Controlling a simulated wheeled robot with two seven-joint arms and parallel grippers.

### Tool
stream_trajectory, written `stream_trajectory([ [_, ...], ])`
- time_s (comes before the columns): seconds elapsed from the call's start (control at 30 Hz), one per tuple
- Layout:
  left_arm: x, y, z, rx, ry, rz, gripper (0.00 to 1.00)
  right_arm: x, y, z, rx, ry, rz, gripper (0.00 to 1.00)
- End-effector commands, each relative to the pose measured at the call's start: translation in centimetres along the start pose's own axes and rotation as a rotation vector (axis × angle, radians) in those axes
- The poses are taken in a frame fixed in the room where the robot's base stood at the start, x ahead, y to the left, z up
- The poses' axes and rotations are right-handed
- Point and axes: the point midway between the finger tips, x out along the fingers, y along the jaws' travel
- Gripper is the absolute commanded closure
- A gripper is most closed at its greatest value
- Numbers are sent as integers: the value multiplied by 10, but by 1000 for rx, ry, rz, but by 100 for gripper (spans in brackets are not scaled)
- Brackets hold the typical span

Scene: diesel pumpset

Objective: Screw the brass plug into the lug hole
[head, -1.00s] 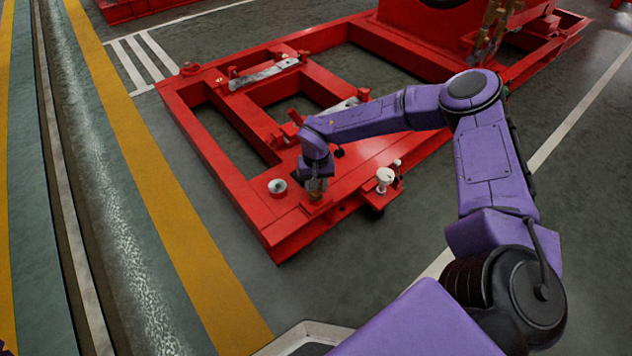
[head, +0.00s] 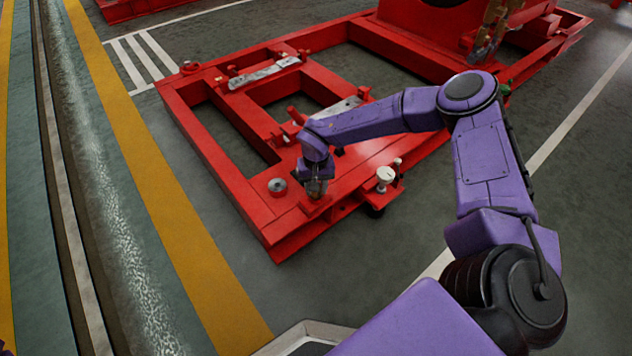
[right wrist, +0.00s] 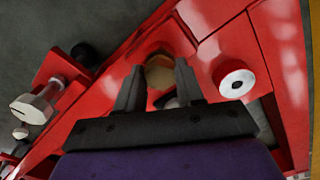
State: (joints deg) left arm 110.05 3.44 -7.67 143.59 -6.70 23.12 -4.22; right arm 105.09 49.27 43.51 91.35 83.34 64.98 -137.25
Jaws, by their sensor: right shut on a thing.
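The brass plug (right wrist: 159,70) shows as a hexagonal head between the fingertips of my right gripper (right wrist: 158,78) in the right wrist view. The right gripper is shut on it. In the head view the right gripper (head: 316,193) points down at the front corner of the red frame (head: 285,230). The lug hole is hidden under the plug and gripper, so I cannot tell how deep the plug sits. My left gripper is not in view.
A white-capped fitting (head: 385,176) stands at the frame's right edge. A metal bar (head: 265,73) lies farther back. Floor left of the frame is clear.

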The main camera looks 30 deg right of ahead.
Motion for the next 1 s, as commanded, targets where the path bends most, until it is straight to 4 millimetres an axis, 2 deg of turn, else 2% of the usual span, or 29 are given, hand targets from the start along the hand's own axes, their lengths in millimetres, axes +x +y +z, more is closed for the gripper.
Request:
stream_trajectory([
  [0.5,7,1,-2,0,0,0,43,12,0,0,1,0,0,100],
  [1.0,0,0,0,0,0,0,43,11,0,0,1,-1,1,100],
])
